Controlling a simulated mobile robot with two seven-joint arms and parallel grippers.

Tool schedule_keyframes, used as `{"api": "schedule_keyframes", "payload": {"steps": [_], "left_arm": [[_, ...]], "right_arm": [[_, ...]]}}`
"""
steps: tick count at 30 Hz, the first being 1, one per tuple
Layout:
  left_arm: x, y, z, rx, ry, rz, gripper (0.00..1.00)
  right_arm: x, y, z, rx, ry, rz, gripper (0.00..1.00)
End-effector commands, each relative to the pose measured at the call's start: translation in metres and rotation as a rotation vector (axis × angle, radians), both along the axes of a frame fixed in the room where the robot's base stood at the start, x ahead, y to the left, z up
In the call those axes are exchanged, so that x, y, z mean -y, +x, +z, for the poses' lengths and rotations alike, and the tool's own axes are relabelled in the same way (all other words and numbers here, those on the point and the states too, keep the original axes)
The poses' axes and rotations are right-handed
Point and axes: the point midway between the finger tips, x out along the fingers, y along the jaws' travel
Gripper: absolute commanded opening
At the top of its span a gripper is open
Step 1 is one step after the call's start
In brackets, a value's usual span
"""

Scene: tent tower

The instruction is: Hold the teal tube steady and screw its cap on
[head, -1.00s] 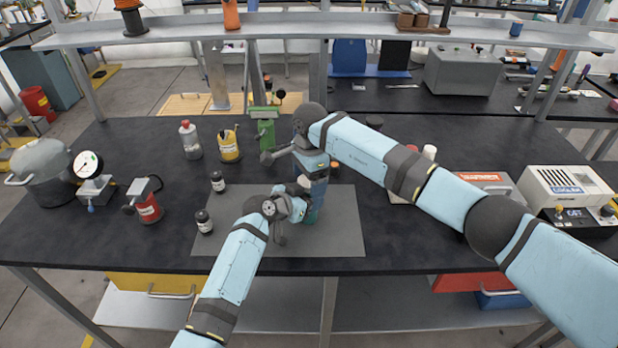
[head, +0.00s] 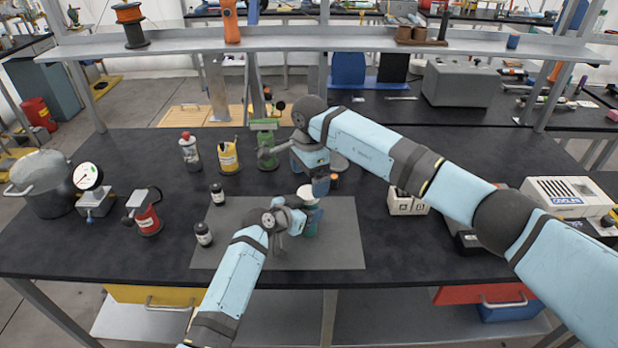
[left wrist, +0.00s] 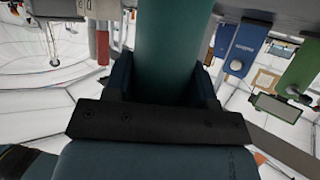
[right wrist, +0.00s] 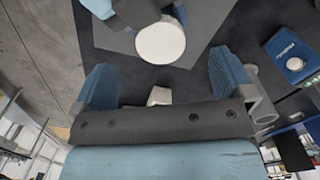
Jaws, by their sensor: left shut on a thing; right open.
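The teal tube (head: 314,222) stands upright over the grey mat, and its lower end is partly hidden by my left gripper. My left gripper (head: 302,214) is shut around it from the left. In the left wrist view the teal tube (left wrist: 172,45) sits between both fingers. The white cap (head: 307,193) is on the tube's top; the right wrist view shows the cap (right wrist: 160,43) as a round disc. I cannot tell how tight it is.
The grey mat (head: 340,255) is mostly bare at its right. Two small dark jars (head: 204,234) stand at its left.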

Motion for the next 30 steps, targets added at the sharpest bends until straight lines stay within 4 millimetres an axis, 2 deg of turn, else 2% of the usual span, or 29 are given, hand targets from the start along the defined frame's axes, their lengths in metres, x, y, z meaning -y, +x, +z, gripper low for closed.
{"api": "schedule_keyframes", "payload": {"steps": [7,10,24,30], "left_arm": [[0.0,0.0,-0.001,-0.001,0.001,0.0,0.0],[0.0,0.0,-0.001,-0.001,0.001,0.0,0.0],[0.0,0.0,-0.001,-0.001,0.001,0.0,0.0],[0.0,0.0,-0.001,-0.001,0.001,0.0,0.0]], "right_arm": [[0.0,0.0,0.001,0.001,0.0,0.0,1.0],[0.0,0.001,0.01,0.003,0.001,0.001,1.0],[0.001,0.002,0.1,0.004,0.0,0.0,1.0],[0.002,0.002,0.118,0.001,0.0,0.0,1.0]]}}
